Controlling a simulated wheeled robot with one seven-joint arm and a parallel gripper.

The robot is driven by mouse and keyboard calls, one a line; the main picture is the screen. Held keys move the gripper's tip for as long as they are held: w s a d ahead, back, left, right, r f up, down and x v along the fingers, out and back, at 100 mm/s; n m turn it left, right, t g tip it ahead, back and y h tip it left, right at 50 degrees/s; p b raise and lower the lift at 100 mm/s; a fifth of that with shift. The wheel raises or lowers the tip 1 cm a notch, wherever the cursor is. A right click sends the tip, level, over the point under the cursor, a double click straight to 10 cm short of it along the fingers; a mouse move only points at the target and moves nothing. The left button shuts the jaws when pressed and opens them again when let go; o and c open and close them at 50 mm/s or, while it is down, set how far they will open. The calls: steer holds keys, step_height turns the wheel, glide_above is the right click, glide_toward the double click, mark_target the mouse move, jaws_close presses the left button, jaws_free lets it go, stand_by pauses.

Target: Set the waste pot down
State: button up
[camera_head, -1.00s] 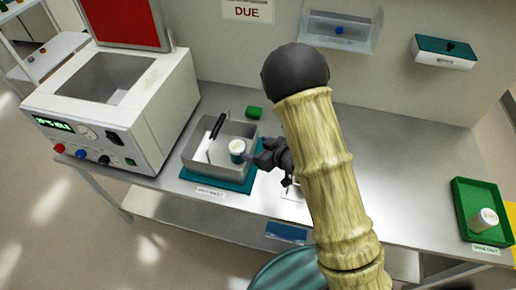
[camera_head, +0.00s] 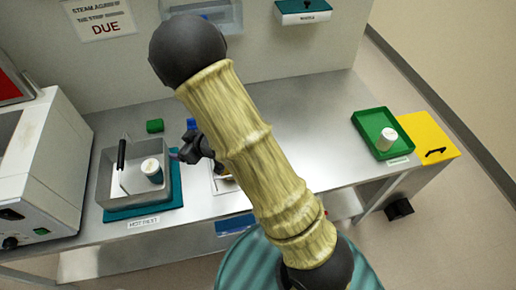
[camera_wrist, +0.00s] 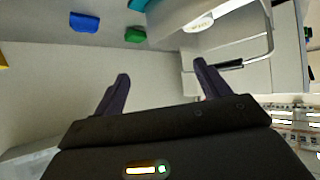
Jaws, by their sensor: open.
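A small pot with a white lid and blue side (camera_head: 152,168) stands upright in the grey metal tray (camera_head: 108,180), at its right side. I take it for the waste pot. Its pale top (camera_wrist: 200,20) seems to show at the top of the wrist view. My gripper (camera_head: 180,154) is just right of the pot, apart from it, near the tray's right wall. In the wrist view my gripper (camera_wrist: 162,70) has its two dark fingers spread with nothing between them. Another white pot (camera_head: 387,138) stands in the green tray (camera_head: 366,120) at the right.
A black-handled tool (camera_head: 121,158) leans in the metal tray, which sits on a teal mat (camera_head: 172,190). A green block (camera_head: 155,126) and a blue block (camera_head: 191,124) lie behind. A white machine (camera_head: 45,165) stands left. The bench's right-middle is clear.

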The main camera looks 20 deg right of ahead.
steer(key=s+d+r+m+h, duration=0.1)
steer(key=d, duration=0.3)
steer(key=s+d+r+m+h, duration=0.1)
steer(key=d+r+m+h, duration=0.1)
steer(key=d, duration=0.2)
steer(key=d+r+m+g+h, duration=0.1)
steer(key=d+r+h, duration=0.1)
steer(key=d, duration=0.3)
steer(key=shift+s+r+m, duration=0.2)
steer(key=shift+s+m, duration=0.2)
steer(key=s+d+r+m+g+h, duration=0.1)
steer(key=s+d+r+m+g, duration=0.1)
steer(key=s, duration=0.5)
steer(key=s+d+r+m+g+h, duration=0.1)
steer(key=s+d+r+m+g, duration=0.1)
steer(key=s+d, duration=0.2)
steer(key=s, duration=0.2)
steer(key=shift+s+d+r+g, duration=0.25)
steer(key=shift+s+r+g, duration=0.05)
steer(key=shift+s+r, duration=0.05)
